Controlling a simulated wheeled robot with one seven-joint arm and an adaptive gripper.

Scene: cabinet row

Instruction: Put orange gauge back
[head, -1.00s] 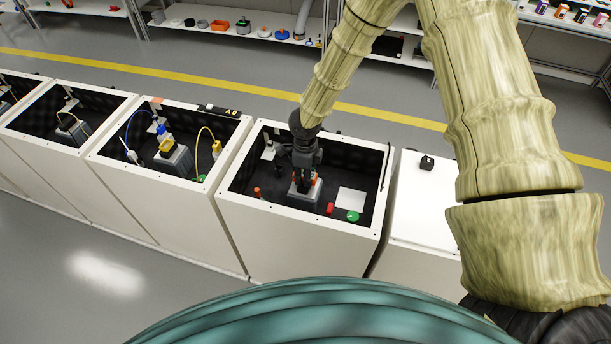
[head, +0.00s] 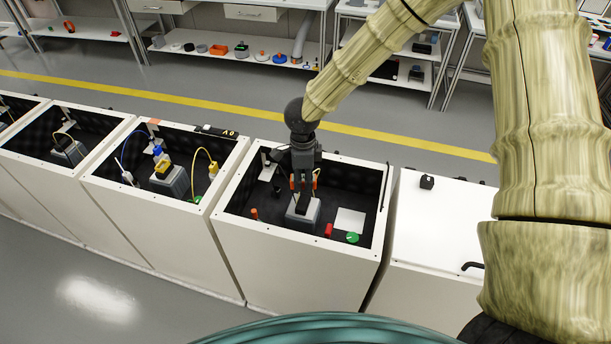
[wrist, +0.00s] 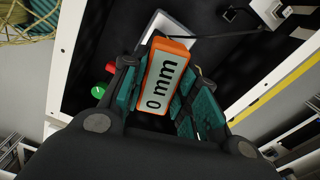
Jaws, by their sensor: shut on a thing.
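The orange gauge (wrist: 165,78) has a pale display reading "0 mm". In the wrist view it sits between the teal pads of my gripper (wrist: 160,95), which is shut on it. In the head view my gripper (head: 303,192) points down inside an open white cabinet (head: 295,248), over a grey block (head: 302,217). Only small orange patches of the gauge (head: 294,184) show there beside the dark fingers. A pale-edged block (wrist: 167,32) shows behind the gauge in the wrist view. I cannot tell whether the gauge touches the block.
Inside the cabinet are a red piece (head: 329,230), a green disc (head: 352,238), a white plate (head: 350,220) and an orange peg (head: 255,214). The cabinet walls surround my gripper closely. A closed white cabinet (head: 438,228) stands to the right, and open cabinets with cables to the left.

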